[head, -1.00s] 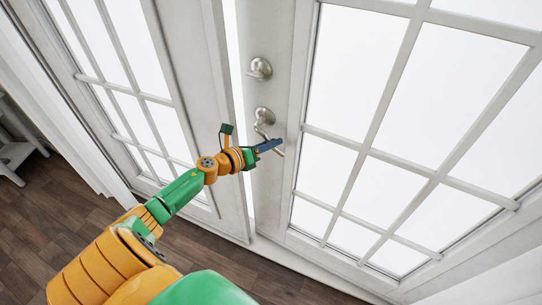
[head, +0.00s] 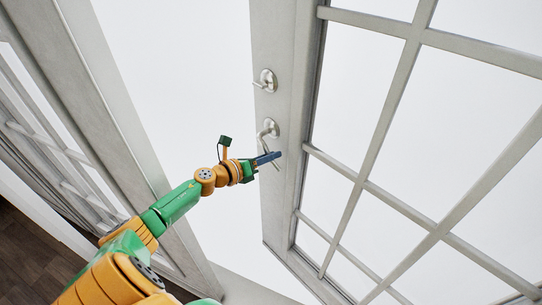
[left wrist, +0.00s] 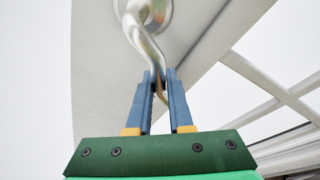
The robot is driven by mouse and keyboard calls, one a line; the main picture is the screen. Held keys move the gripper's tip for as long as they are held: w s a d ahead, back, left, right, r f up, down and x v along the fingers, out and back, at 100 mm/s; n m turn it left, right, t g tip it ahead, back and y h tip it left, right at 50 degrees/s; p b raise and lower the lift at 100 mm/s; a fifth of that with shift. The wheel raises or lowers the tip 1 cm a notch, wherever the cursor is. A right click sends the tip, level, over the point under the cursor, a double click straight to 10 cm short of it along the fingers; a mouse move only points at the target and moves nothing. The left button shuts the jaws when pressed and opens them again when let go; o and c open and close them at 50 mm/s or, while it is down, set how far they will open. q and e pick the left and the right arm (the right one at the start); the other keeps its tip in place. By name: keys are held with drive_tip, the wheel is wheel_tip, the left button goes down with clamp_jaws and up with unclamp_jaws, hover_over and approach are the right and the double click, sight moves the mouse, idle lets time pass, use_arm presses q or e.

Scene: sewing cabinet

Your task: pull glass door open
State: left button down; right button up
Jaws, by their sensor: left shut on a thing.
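The glass door (head: 281,190) is a white-framed leaf with several panes, at the right of the head view. It stands apart from the left leaf, with a wide bright gap between them. Its curved silver lever handle (head: 268,129) is on the near edge of the frame. My left gripper (head: 267,158) is at the lever, its blue fingers shut on it. In the left wrist view the handle (left wrist: 144,40) runs down between the fingertips (left wrist: 158,76). The part of the lever between the fingers is partly hidden. My right gripper is not in view.
A silver lock knob (head: 266,80) sits above the handle. The other white door leaf (head: 110,100) stands at the left. Dark wooden floor (head: 35,222) shows at the lower left. The gap between the leaves is clear.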

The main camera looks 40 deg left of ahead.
use_arm(q)
drive_tip(key=shift+s, duration=0.55)
drive_tip(key=c, duration=1.2)
unclamp_jaws()
drive_tip(key=shift+s, duration=0.1)
drive_tip(key=o, duration=0.3)
drive_tip(key=shift+o, duration=0.4)
drive_tip(key=shift+w+d, duration=0.1)
drive_tip(key=shift+w, duration=0.2)
drive_tip(key=v, duration=0.7)
